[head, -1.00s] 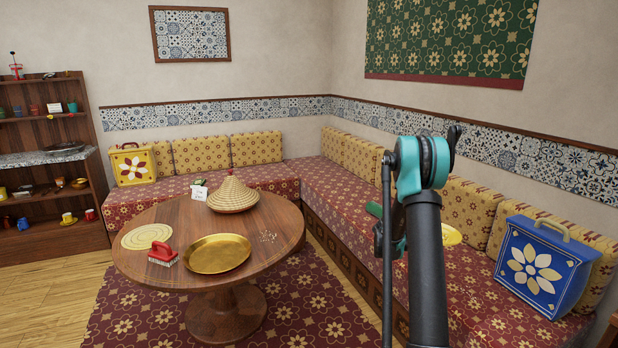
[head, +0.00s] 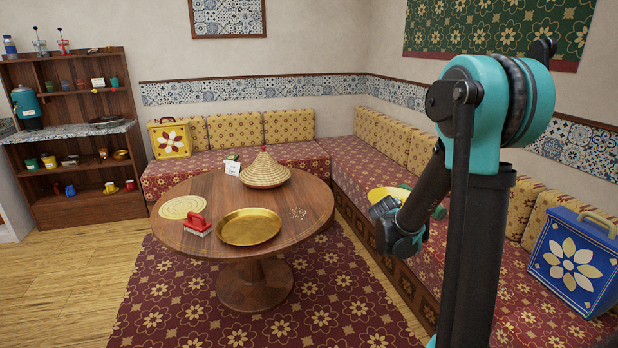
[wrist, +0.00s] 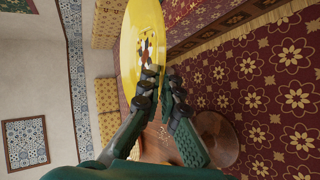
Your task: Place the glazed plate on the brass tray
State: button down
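The glazed plate (wrist: 138,35) is yellow with a dark patterned patch. In the wrist view its rim reaches between the fingers of my gripper (wrist: 161,82), which looks shut on it. In the head view the plate (head: 386,193) is held up in front of the right-hand bench, right of the table, partly hidden by my gripper (head: 383,208). The brass tray (head: 249,227) is round and gold and lies empty on the near part of the round wooden table. The plate is apart from the tray, to its right and higher.
Cushioned benches (head: 345,158) line the corner. A blue case (head: 574,262) sits at right.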

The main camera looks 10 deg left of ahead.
aim_at(250, 229)
jog(key=i+l+u, duration=0.1)
jog(key=i+l, duration=0.55)
jog(key=l+u, duration=0.1)
jog(key=u, duration=1.15)
